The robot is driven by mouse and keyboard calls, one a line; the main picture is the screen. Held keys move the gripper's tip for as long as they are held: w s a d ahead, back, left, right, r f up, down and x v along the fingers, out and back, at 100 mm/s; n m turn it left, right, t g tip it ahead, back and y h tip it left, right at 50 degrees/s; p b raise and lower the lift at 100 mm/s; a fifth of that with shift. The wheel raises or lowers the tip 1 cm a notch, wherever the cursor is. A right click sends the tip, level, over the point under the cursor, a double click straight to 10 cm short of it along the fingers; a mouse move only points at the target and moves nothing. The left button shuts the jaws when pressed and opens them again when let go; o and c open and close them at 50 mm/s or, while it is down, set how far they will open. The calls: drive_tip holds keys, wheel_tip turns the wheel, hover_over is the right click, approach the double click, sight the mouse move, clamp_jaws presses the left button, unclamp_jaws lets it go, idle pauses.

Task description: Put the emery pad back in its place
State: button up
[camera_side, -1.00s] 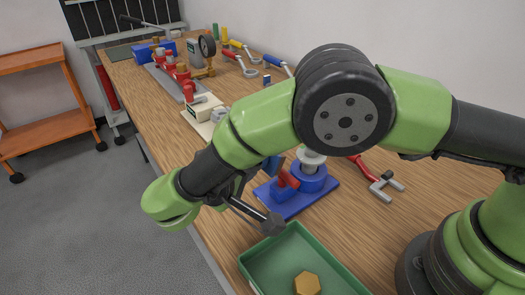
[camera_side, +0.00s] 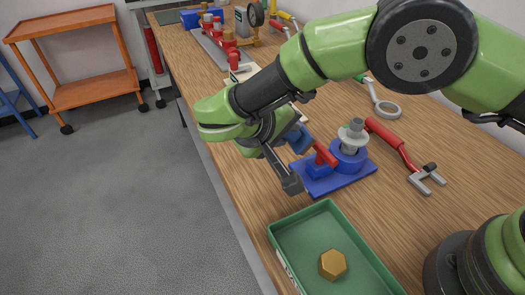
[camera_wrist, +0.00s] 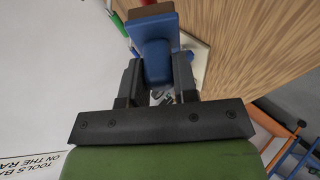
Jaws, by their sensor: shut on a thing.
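The emery pad (camera_wrist: 156,52), a blue block with a brown face at its far end, is between the two dark fingers of my gripper (camera_wrist: 157,70) in the wrist view. My gripper is shut on it. In the side view, the blue of the pad (camera_side: 298,138) shows behind my wrist, above the bench and left of a blue valve fixture (camera_side: 345,178). I cannot tell which spot is the pad's place.
A green tray (camera_side: 300,218) with a brass hexagonal piece (camera_side: 332,264) is at the front. A red-handled forked tool (camera_side: 405,155) lies right of the fixture. Red valves (camera_side: 232,52) stand farther back. An orange cart (camera_side: 80,60) stands on the floor left.

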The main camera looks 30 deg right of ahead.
drive_tip(key=w+a+r+m+y, duration=0.2)
drive_tip(key=w+m+y, duration=0.3)
drive_tip(key=w+y, duration=0.3)
drive_tip(key=shift+m, duration=0.3)
wheel_tip(320, 180, down, 9)
drive_tip(key=shift+s, duration=0.15)
drive_tip(key=shift+f, duration=0.15)
drive_tip(key=o, duration=1)
drive_tip(key=v, duration=1.2)
drive_tip(key=shift+s+a, duration=0.1)
drive_tip(key=shift+r, duration=0.2)
